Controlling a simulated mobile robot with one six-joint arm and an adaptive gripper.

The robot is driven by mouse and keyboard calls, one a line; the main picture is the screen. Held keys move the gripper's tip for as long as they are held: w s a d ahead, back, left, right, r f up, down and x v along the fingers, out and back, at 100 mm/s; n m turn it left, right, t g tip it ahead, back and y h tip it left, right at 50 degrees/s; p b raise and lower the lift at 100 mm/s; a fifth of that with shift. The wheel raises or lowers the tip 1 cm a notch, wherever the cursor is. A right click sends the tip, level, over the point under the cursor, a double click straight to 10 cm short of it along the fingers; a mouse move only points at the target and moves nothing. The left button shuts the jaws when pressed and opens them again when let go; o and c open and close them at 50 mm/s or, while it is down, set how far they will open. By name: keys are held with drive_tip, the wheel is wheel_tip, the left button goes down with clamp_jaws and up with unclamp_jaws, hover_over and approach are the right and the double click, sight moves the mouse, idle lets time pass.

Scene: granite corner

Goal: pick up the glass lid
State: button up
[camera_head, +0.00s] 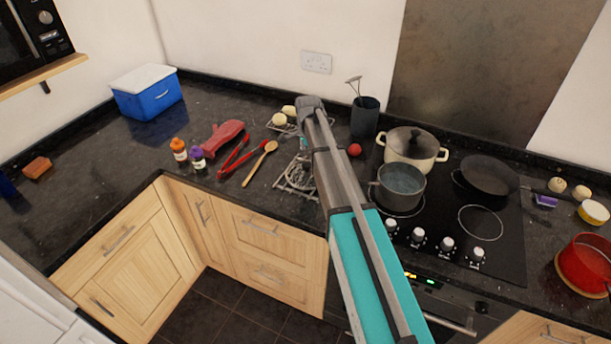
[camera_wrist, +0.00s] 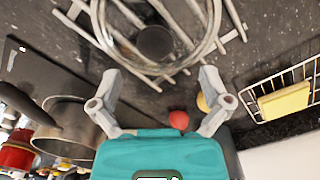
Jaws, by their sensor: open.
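The glass lid (camera_wrist: 155,43), clear with a dark round knob, lies on a pale slatted rack (camera_wrist: 82,12) at the top of the wrist view. In the head view the rack (camera_head: 290,185) shows left of my arm, which hides part of the lid. My gripper (camera_wrist: 158,76) is open and empty. Its two fingers point toward the lid, one on either side of its near rim in the wrist picture. I cannot tell how high they are above it. In the head view the fingers are mostly hidden by my arm.
The hob holds a grey saucepan (camera_head: 398,187), a lidded cream pot (camera_head: 410,154) and a frying pan (camera_head: 487,173). A tomato (camera_head: 354,150) and a dark utensil pot (camera_head: 365,118) stand behind. Red tongs (camera_head: 236,158) and a wooden spoon (camera_head: 258,164) lie left. A wire basket (camera_wrist: 250,98) holds a yellow sponge.

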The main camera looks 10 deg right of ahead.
sight(308, 164)
drive_tip(key=shift+f, duration=0.1)
drive_tip(key=shift+s+a+f+b, duration=0.1)
drive_tip(key=shift+f+b, duration=1.15)
drive_tip(key=shift+b, duration=0.1)
drive_tip(key=shift+s+f+b, duration=0.1)
drive_tip(key=shift+f+b, duration=1.15)
drive_tip(key=shift+b, duration=0.05)
clamp_jaws()
